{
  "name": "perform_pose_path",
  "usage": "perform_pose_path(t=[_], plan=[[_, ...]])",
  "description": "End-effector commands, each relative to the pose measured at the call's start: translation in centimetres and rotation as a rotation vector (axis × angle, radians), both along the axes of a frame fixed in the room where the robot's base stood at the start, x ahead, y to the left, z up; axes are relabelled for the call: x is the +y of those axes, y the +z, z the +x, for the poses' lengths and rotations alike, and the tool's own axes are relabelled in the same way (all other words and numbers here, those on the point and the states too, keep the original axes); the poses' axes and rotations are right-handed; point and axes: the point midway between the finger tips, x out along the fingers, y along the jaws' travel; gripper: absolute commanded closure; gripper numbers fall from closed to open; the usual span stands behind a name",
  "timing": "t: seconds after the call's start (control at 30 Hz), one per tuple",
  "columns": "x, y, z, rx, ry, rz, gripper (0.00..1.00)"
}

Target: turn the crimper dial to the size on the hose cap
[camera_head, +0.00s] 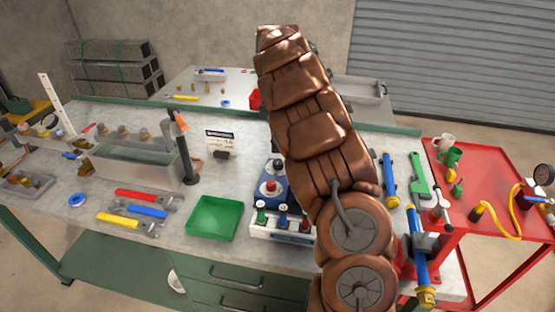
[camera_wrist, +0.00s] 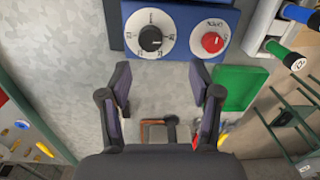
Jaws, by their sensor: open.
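The blue crimper panel (camera_wrist: 182,12) is at the top of the wrist view. Its dial is a black knob (camera_wrist: 150,38) on a round white scale with dark marks, too small to read. A red knob (camera_wrist: 212,41) on a second white disc sits to its right. My gripper (camera_wrist: 160,76) is open and empty, its fingertips below the two knobs in the picture and apart from them. In the head view the blue crimper (camera_head: 268,182) is partly behind my brown arm. A blue hose with a yellow cap (camera_head: 426,296) is at the right; its marking is unreadable.
A green tray (camera_head: 213,218) lies left of the crimper, with wrenches (camera_head: 148,211) beyond it. A button box (camera_head: 282,228) stands in front. A small sign (camera_head: 232,140) stands behind.

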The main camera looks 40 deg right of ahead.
Motion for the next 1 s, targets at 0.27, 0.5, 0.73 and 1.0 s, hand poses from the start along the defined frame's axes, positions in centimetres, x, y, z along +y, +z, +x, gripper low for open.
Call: perform_pose_path(t=[0.27,0.5,0.73,1.0], plan=[[-1.1,-1.4,1.2,-0.009,0.091,0.027,0.36],[-1.0,-3.8,1.0,-0.006,0.089,0.029,0.36],[-1.0,-7.2,0.9,-0.006,0.090,0.029,0.36],[-0.9,-9.0,0.9,-0.008,0.090,0.029,0.36]])
